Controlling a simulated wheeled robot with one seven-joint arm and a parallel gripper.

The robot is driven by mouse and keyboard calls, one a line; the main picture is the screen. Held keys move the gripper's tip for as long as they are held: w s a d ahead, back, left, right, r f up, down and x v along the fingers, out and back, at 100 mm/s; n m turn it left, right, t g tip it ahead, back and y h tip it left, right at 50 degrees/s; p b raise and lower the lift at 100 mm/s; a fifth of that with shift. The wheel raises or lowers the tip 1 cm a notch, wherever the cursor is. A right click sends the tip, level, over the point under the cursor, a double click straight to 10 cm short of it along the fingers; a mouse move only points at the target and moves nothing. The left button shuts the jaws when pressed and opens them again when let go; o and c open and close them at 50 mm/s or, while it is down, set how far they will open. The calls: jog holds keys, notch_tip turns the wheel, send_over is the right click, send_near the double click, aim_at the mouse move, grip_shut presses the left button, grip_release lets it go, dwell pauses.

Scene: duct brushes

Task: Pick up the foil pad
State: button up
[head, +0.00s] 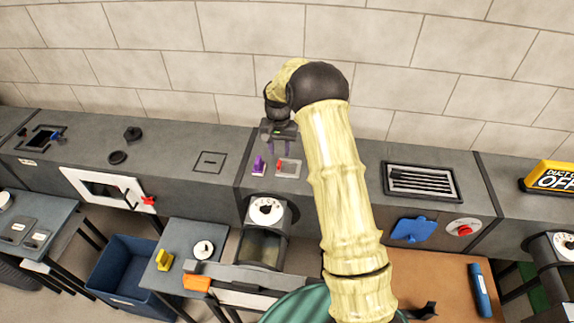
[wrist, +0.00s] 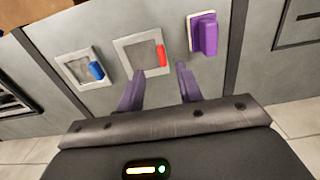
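My gripper (head: 277,146) is above the grey duct top, its two purple fingers apart with nothing between them; they also show in the wrist view (wrist: 159,78). Ahead of the fingers is a pale square frame with a grey centre (wrist: 142,56) and a red tab (wrist: 160,55) at its edge; this frame is also in the head view (head: 288,168). A purple block on a plate (wrist: 204,36) is to its right in the wrist view. A similar frame with a blue tab (wrist: 80,69) is to its left. I cannot tell for certain which thing is the foil pad.
A slotted grille (head: 421,181) is on the duct to the right. Below stand a round dial (head: 266,210), a small table with a yellow piece (head: 164,260), a blue bin (head: 112,272) and a brown table (head: 445,273). A brick wall (head: 230,75) rises behind the duct.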

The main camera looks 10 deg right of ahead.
aim_at(279, 162)
jog(key=shift+f, duration=0.4)
jog(key=shift+w+a+f+p, duration=0.1)
jog(key=shift+f+p, duration=0.75)
jog(key=shift+f, duration=0.45)
jog(key=shift+w+f+p, duration=0.1)
jog(key=shift+f+p, duration=0.7)
jog(key=shift+f, duration=0.5)
jog(key=shift+c, duration=0.3)
grip_shut()
